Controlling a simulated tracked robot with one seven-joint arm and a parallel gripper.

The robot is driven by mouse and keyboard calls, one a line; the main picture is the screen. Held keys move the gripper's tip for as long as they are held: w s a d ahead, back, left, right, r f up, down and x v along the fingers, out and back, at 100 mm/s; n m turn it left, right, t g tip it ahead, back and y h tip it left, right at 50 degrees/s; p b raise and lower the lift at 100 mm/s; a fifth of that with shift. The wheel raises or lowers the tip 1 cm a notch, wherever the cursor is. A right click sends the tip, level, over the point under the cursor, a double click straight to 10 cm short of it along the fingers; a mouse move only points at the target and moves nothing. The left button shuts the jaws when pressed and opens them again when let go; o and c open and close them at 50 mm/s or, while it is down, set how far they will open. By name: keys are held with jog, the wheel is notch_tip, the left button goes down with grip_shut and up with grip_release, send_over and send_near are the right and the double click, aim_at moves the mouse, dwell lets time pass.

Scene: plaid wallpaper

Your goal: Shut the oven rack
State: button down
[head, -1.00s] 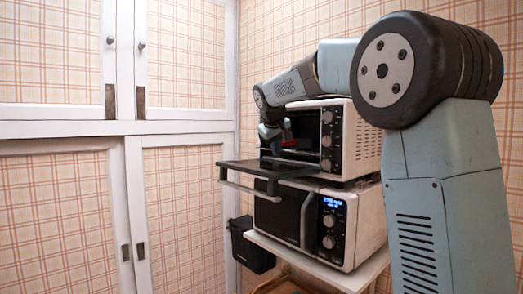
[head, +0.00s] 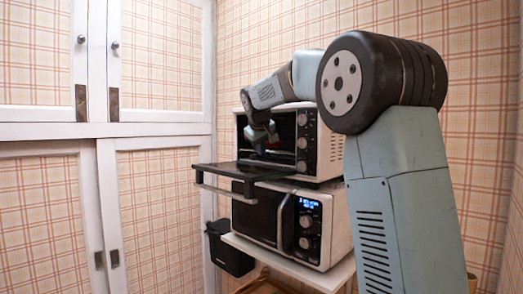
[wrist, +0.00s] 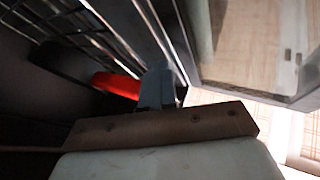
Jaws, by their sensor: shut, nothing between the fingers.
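The white toaster oven (head: 330,150) stands on top of a microwave, its dark glass door (head: 243,172) folded down flat in front. My gripper (head: 264,140) is at the oven's open mouth, above the lowered door, its fingers shut and empty. In the wrist view the grey fingertips (wrist: 157,90) point into the dark cavity, beside the metal bars of the oven rack (wrist: 85,30). I cannot tell whether they touch the rack. A red item (wrist: 117,85) lies just left of the fingertips. In the head view the rack is not clearly visible.
The microwave (head: 262,217) with a lit display sits beneath on a white shelf (head: 290,265). A black bin (head: 230,250) is at its left. White plaid-panelled cupboards (head: 160,75) fill the left side. A plaid wall is close behind.

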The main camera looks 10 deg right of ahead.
jog(key=shift+s+a+f, duration=0.15)
jog(key=a, duration=0.1)
jog(key=s, duration=0.1)
jog(key=a, duration=0.1)
jog(key=shift+s+a+f, duration=0.25)
jog(key=shift+s+a, duration=0.05)
jog(key=shift+s, duration=0.05)
jog(key=v, duration=1)
jog(key=shift+m+g+y, duration=0.3)
jog(key=shift+m+y, duration=0.1)
jog(key=shift+m, duration=0.1)
jog(key=s+d+f, duration=0.1)
jog(key=s, duration=0.2)
jog(key=s+d+f, duration=0.1)
jog(key=s, duration=0.2)
jog(key=s+d+f, duration=0.1)
jog(key=s, duration=0.1)
jog(key=shift+s+d+f, duration=0.3)
jog(key=shift+s+d, duration=0.05)
jog(key=shift+s, duration=0.05)
jog(key=s+d+f+m, duration=0.2)
jog(key=s+f, duration=0.9)
jog(key=s, duration=0.3)
jog(key=s+d+f+m+g+y, duration=0.1)
jog(key=s+d+f+m, duration=0.1)
jog(key=s+f, duration=0.9)
jog(key=s, duration=0.3)
jog(key=shift+s+d+y, duration=0.3)
jog(key=shift+d, duration=0.05)
